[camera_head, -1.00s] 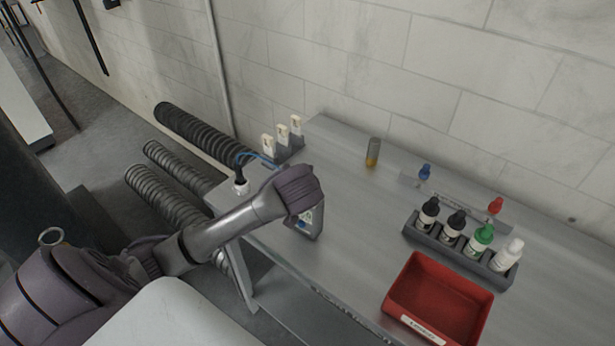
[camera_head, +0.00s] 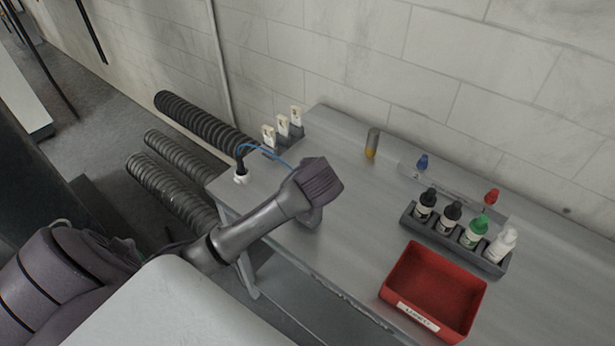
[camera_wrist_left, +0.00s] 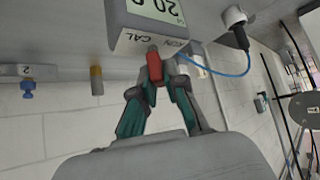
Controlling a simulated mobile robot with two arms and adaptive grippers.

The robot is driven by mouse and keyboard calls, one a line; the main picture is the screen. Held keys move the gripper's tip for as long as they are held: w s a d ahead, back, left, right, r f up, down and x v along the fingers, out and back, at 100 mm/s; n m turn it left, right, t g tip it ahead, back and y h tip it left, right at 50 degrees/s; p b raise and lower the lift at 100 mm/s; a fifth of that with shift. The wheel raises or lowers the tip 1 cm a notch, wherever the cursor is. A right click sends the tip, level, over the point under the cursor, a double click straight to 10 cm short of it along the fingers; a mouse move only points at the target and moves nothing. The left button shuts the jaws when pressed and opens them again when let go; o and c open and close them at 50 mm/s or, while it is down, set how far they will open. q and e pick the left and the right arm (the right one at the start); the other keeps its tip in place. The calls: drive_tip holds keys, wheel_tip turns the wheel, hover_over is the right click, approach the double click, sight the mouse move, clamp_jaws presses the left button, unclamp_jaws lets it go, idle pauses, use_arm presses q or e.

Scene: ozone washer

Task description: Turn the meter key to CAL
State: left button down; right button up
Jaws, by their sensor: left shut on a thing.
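The meter (camera_wrist_left: 148,38) is a grey box at the top of the left wrist view, upside down there. Part of its display shows the digits 20. Its lower face has a CAL label and a second label to the right that I cannot read surely. A red key (camera_wrist_left: 154,66) sticks out of that face, near the labels. My left gripper (camera_wrist_left: 158,76) has its green-padded fingers closed around the key. Which label the key points to is unclear. In the head view my left wrist covers most of the meter, and the fingertips and key are hidden.
A red tray (camera_head: 433,292) and a rack of dropper bottles (camera_head: 456,243) stand to the right on the grey bench (camera_head: 352,225). A vial (camera_head: 372,143) stands near the wall. A blue cable (camera_head: 263,148) runs behind my wrist. Ribbed hoses (camera_head: 170,185) lie left.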

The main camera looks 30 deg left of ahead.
use_arm(q)
drive_tip(key=c, duration=1.2)
unclamp_jaws()
drive_tip(key=v, duration=1.1)
drive_tip(key=shift+s+d+r, duration=0.15)
drive_tip(key=shift+s+r, duration=0.05)
drive_tip(key=shift+r, duration=0.1)
drive_tip(key=shift+f, duration=0.1)
